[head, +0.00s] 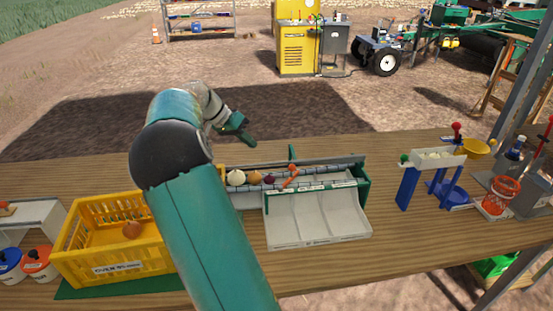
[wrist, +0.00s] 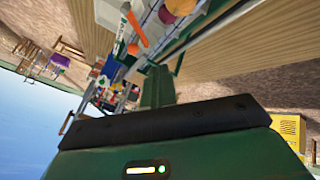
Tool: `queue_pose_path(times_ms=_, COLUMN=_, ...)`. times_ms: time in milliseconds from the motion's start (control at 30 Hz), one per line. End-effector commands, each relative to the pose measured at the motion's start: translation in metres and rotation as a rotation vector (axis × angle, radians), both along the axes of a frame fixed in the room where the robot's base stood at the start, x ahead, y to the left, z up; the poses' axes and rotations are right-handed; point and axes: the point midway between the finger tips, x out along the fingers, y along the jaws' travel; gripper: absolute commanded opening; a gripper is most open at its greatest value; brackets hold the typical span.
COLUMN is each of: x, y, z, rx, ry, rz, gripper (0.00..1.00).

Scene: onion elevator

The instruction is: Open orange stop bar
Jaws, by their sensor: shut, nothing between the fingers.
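The orange stop bar (head: 290,176) stands tilted across the roller channel of the onion elevator (head: 318,205), right of the onions in the head view. It also shows as an orange stick (wrist: 137,29) in the wrist view. A white onion (head: 236,177), a tan onion (head: 254,177) and a purple onion (head: 269,180) sit in a row left of the bar. My gripper (head: 250,141) is shut and empty. In the head view it appears behind and left of the bar, apart from it. Its closed fingers (wrist: 157,88) show in the wrist view.
A blue stand (head: 407,187), a yellow funnel (head: 476,148) and an orange bucket (head: 501,195) are at right. The table between elevator and blue stand is clear.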

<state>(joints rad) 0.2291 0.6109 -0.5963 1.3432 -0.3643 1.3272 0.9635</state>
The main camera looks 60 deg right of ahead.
Motion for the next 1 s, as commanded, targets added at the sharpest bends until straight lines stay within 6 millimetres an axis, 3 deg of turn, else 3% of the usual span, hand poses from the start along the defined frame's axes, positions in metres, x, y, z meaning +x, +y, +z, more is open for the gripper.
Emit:
queue_pose_path(times_ms=100, x=-0.002, y=0.011, z=-0.007, rx=-0.009, ry=0.010, rz=0.049, gripper=0.00)
queue_pose_path(times_ms=267, x=-0.007, y=0.006, z=-0.016, rx=-0.013, ry=0.013, rz=0.055, gripper=0.00)
queue_pose_path(times_ms=767, x=-0.048, y=-0.038, z=-0.088, rx=-0.010, ry=0.013, rz=0.053, gripper=0.00)
queue_pose_path(times_ms=1000, x=-0.079, y=-0.042, z=-0.077, rx=-0.012, ry=0.009, rz=0.054, gripper=0.00)
